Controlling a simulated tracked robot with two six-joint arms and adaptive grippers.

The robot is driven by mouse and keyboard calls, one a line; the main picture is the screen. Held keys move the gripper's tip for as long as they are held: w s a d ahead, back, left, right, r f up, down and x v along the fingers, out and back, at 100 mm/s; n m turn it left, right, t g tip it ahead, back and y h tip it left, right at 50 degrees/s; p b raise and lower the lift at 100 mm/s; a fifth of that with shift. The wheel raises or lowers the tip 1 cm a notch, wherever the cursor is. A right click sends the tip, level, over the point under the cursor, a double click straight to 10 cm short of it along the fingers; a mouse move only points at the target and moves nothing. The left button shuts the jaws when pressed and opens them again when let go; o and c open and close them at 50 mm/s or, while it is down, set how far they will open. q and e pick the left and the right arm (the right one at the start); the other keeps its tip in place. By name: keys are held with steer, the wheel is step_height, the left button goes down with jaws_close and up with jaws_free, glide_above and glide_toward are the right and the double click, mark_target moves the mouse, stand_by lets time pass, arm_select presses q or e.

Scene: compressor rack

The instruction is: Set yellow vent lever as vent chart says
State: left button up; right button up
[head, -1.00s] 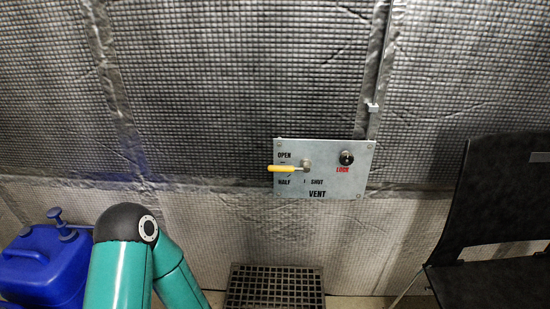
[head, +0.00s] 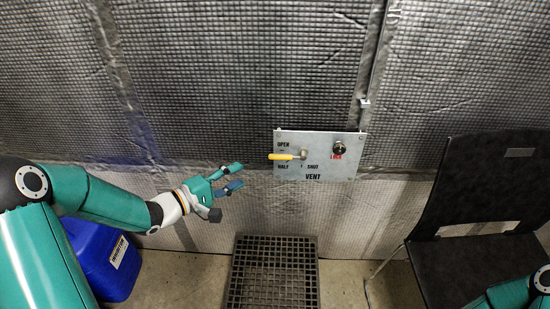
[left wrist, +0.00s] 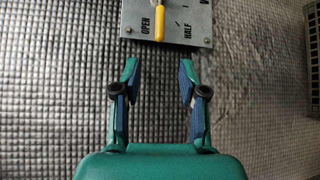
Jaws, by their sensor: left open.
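The grey vent panel (head: 330,166) is on the quilted wall, marked OPEN, HALF, SHUT and VENT. Its yellow vent lever (head: 285,157) points left from its pivot, between the OPEN and HALF words. A dark round knob (head: 340,148) with a red LOCK label sits at the panel's upper right. My left gripper (head: 241,177) is open and empty, left of and a little below the lever, apart from it. In the left wrist view the lever (left wrist: 160,24) lies ahead between the open fingers (left wrist: 157,82). My right gripper is out of view. No vent chart shows.
A black chair (head: 480,200) stands at the right. A blue canister (head: 105,258) stands on the floor at the left. A dark floor grate (head: 272,275) lies below the panel. The space in front of the panel is clear.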

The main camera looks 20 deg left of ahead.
mark_target(274, 157)
arm_select(q)
steer(key=b+x, duration=0.2)
steer(key=x, duration=1.2)
